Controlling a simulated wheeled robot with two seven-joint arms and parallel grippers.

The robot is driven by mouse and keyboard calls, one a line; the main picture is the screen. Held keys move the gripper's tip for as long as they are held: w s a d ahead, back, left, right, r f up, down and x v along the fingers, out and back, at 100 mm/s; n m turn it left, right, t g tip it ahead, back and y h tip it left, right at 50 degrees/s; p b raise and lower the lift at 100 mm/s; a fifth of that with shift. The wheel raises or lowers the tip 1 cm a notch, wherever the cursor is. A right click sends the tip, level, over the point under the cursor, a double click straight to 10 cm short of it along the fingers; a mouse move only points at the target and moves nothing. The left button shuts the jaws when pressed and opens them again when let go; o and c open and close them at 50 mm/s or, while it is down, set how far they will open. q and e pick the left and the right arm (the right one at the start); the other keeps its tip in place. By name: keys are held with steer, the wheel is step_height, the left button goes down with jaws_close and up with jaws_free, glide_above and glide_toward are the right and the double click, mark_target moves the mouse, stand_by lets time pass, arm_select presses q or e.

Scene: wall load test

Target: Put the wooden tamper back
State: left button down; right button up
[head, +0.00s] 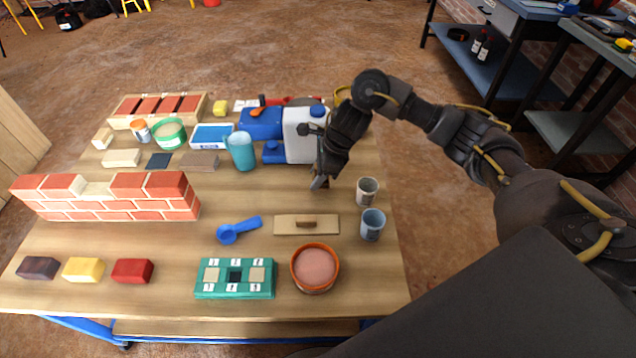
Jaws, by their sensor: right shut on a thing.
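A flat wooden board with a raised handle (290,226) lies on the table, right of the blue scoop. It is the only wooden hand tool I can make out clearly; I cannot tell whether it is the tamper. My right gripper (320,182) points down over the table beyond the board, apart from it, in front of the white and blue container. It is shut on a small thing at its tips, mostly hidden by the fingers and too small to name. My left gripper is not in view.
Two cups, grey (367,191) and blue (373,225), stand right of the gripper. A bowl of pink material (315,268) and a green block with marked squares (235,279) are at the front. A brick wall (110,205) stands left. Bare tabletop lies around the blue scoop (238,230).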

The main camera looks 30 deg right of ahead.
step_height(320, 180, down, 3)
steer(key=shift+w+d+f+b, duration=0.1)
steer(key=shift+w+f+b, duration=0.05)
steer(key=shift+b, duration=0.2)
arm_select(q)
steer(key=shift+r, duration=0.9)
arm_select(e)
steer(key=shift+f, duration=0.15)
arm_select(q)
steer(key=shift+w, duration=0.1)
arm_select(e)
steer(key=shift+f, duration=0.15)
steer(key=o, duration=1)
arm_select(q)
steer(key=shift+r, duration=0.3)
arm_select(e)
steer(key=shift+r, duration=0.25)
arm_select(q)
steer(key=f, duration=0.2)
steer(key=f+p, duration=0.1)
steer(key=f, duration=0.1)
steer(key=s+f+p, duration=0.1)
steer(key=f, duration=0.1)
arm_select(e)
steer(key=v, duration=1.1)
steer(key=shift+d+r, duration=0.15)
steer(key=shift+r, duration=0.2)
